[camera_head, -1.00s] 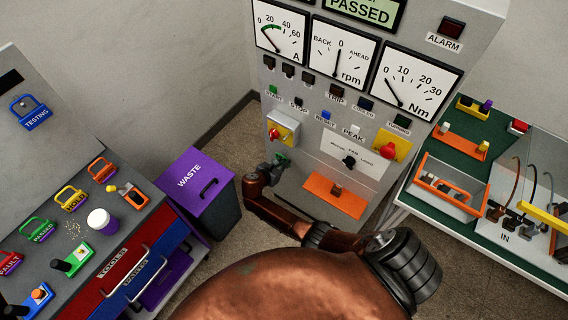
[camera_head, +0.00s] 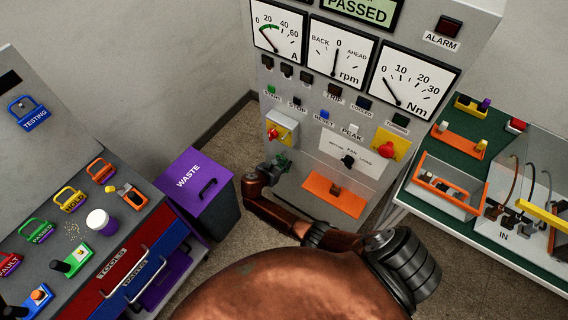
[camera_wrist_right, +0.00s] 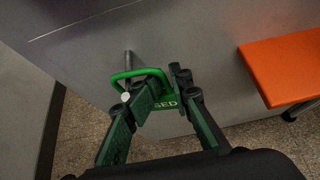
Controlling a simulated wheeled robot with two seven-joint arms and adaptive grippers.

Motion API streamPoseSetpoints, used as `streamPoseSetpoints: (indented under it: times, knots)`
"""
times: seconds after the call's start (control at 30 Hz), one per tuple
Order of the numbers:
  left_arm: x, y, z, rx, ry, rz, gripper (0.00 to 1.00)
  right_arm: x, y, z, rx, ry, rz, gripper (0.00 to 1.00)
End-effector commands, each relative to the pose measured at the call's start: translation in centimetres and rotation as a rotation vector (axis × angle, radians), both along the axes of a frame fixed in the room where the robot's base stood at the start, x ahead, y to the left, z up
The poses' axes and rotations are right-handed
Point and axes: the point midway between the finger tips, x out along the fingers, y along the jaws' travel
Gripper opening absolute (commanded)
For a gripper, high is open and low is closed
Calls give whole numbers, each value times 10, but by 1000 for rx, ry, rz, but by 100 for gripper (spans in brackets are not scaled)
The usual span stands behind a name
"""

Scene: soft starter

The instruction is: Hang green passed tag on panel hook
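My right gripper (camera_head: 277,163) is low at the front face of the grey panel, left of the orange shelf. The right wrist view shows both fingers of the right gripper (camera_wrist_right: 162,84) closed on the sides of a green tag (camera_wrist_right: 166,103), whose visible letters end in "SED". The tag's green loop lies against a short grey hook (camera_wrist_right: 128,60) on the panel. I cannot tell for sure whether the loop is around it. Another green PASSED tag (camera_head: 38,231) lies on the left bench. My left gripper is not clearly visible.
The orange shelf (camera_wrist_right: 288,68) juts out to the right of the gripper. A purple waste bin (camera_head: 190,178) stands to the left of the panel. Yellow, orange and red tags lie on the left bench. A green-topped table (camera_head: 462,219) stands at the right.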

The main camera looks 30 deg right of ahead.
Motion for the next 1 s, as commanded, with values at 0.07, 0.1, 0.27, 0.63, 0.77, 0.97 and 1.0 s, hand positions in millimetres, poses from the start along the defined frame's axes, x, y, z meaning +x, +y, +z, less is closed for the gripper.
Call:
streamPoseSetpoints:
  times: [0.07, 0.1, 0.27, 0.63, 0.77, 0.97, 1.0]
  knots:
    - [0, 0, 0, 0, 0, 0, 40, 3, 1, 2, 1, -6, 6, 25]
    - [0, 1, 0, 1, 0, 0, 40, 3, 2, 2, 1, -6, 6, 25]
    - [-2, 3, 0, 3, 2, 1, 40, 2, 7, 5, 2, -8, 7, 25]
    - [0, 1, 0, 1, 0, 0, 40, -24, 59, 40, 3, -4, 3, 25]
    - [0, 1, 0, 0, 0, 0, 40, -32, 76, 52, 3, -4, 0, 25]
    - [0, 0, 0, 0, 0, 0, 40, -39, 91, 62, 1, -2, -1, 25]
    - [0, 0, 0, 0, 0, 0, 40, -40, 93, 63, 0, -2, -1, 25]
